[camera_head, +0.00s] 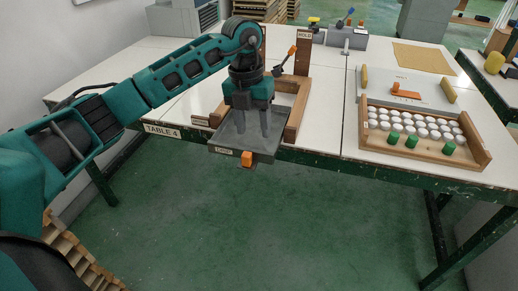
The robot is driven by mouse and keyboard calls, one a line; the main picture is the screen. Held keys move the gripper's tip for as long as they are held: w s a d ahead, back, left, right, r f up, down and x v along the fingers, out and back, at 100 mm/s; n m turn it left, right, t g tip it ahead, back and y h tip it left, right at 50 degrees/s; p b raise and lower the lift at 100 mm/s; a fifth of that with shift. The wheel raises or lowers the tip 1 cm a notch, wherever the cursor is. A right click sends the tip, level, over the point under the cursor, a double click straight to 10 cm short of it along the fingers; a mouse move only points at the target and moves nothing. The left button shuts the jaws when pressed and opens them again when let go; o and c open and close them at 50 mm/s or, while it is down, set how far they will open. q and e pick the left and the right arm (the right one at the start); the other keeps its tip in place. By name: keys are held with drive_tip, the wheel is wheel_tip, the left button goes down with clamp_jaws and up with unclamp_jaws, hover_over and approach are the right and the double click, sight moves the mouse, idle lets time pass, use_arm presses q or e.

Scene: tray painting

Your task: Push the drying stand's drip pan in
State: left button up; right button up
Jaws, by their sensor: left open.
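The drip pan (228,146) is a grey shallow tray that sticks out from the wooden drying stand (297,112) over the table's front edge. The gripper and arm hide part of the stand and the pan's rear. My right gripper is not in view.
A post labelled HOLD (303,52) and an orange-tipped lever (291,51) stand behind the pan. The floor in front is clear.

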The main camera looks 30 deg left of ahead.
sight(247, 154)
use_arm(q)
drive_tip(key=shift+n+y, duration=0.3)
drive_tip(key=shift+y, duration=0.3)
drive_tip(key=f, duration=0.3)
drive_tip(key=a+f+b, duration=0.1)
drive_tip(key=f, duration=0.3)
drive_tip(key=a+f, duration=0.1)
drive_tip(key=f, duration=0.3)
drive_tip(key=shift+w+a+f, duration=0.25)
drive_tip(key=shift+w, duration=0.15)
drive_tip(key=shift+c, duration=0.3)
clamp_jaws()
